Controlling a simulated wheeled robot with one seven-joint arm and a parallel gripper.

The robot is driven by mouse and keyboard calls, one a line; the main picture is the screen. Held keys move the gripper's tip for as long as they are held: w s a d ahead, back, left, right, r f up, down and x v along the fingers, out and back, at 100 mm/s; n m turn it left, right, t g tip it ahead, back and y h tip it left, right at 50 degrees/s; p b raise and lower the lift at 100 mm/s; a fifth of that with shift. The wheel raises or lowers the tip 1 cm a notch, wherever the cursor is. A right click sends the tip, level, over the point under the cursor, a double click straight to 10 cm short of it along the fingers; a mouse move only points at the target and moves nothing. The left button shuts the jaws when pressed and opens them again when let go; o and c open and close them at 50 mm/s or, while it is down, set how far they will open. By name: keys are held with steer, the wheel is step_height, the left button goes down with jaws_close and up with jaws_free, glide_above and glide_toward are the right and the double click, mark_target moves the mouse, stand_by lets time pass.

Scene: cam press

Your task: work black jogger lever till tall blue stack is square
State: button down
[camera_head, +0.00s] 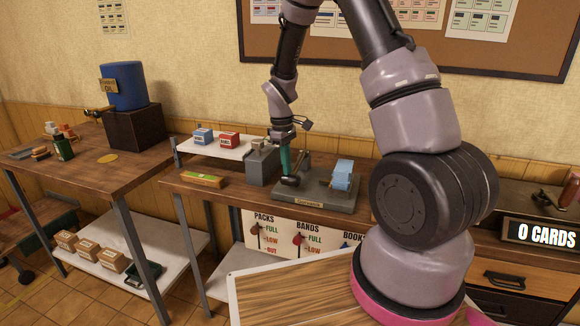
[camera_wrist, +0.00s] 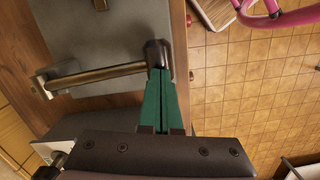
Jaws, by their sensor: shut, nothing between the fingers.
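The tall blue stack (camera_head: 342,174) stands on the right part of a grey base plate (camera_head: 316,198) on the middle bench. It is too small to tell how square its edges are, and it is not in the wrist view. The black jogger lever's knob (camera_head: 290,181) is at the plate's left front. In the wrist view the lever is a metal bar (camera_wrist: 98,75) ending in the black knob (camera_wrist: 154,52). My gripper (camera_head: 286,172) points down with its green fingers shut and empty. In the wrist view the fingertips (camera_wrist: 160,72) are right at the knob; I cannot tell whether they touch it.
A grey block (camera_head: 262,164) stands left of the plate. Behind it a white shelf (camera_head: 215,147) holds a blue box (camera_head: 203,136) and a red box (camera_head: 229,139). A green-and-orange item (camera_head: 203,180) lies at the bench's left.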

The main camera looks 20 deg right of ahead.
steer(key=shift+w+a+r, duration=0.3)
steer(key=shift+w+a, duration=0.3)
steer(key=shift+w, duration=0.05)
step_height(320, 180, up, 11)
steer(key=shift+w+a, duration=0.35)
steer(key=shift+w, duration=0.05)
steer(key=shift+f, duration=0.15)
stand_by(0.4)
steer(key=shift+s+d+f, duration=0.25)
steer(key=shift+s+d, duration=0.9)
steer(key=shift+s, duration=0.15)
